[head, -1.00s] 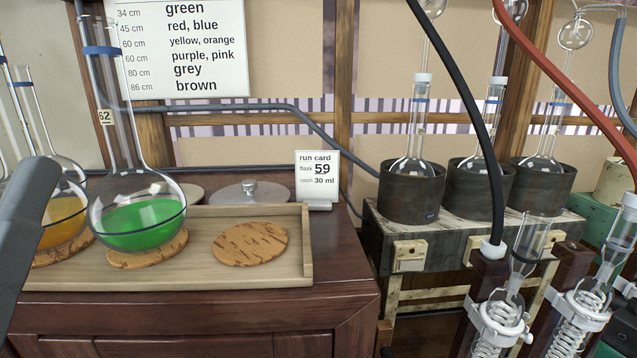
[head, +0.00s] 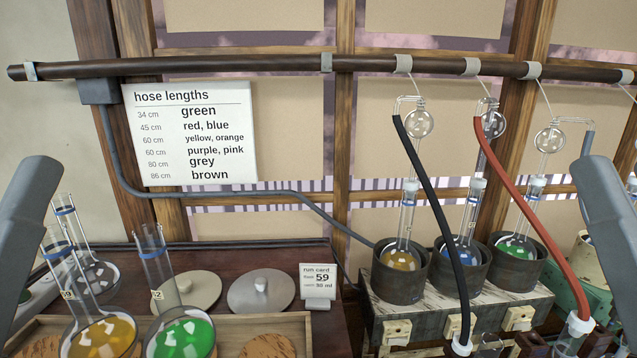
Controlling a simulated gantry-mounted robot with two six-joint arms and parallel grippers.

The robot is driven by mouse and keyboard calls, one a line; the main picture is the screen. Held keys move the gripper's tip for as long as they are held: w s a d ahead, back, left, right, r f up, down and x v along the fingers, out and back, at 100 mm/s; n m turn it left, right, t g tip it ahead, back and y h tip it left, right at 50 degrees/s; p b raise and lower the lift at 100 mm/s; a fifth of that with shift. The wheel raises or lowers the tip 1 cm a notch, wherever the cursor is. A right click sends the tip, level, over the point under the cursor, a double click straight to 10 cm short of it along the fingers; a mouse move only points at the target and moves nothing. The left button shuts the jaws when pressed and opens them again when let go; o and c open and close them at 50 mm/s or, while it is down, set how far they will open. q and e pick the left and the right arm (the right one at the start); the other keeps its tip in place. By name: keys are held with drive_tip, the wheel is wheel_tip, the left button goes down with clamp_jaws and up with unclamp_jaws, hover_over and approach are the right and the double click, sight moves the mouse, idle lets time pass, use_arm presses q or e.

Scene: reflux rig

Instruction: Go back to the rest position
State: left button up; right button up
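Neither of my grippers shows in the head view. Only a grey link of my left arm stands at the left edge and a grey link of my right arm at the right edge. A flask of orange liquid (head: 103,338) and a flask of green liquid (head: 185,336) stand upright in the wooden tray (head: 296,318) at the lower left. Three flasks sit in dark pots on the bench at right: one with orange liquid (head: 400,258), one blue (head: 461,250) and one green (head: 517,246). Nothing is seen touching them.
A dark rail (head: 250,66) crosses the top. A black hose (head: 437,215) and a red hose (head: 520,205) hang in front of the pots. A hose-length sign (head: 190,133) is on the wall. A run card (head: 318,281) reading 59 stands by two grey lids (head: 262,291).

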use_arm(q)
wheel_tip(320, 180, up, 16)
drive_tip(key=p, duration=1.2)
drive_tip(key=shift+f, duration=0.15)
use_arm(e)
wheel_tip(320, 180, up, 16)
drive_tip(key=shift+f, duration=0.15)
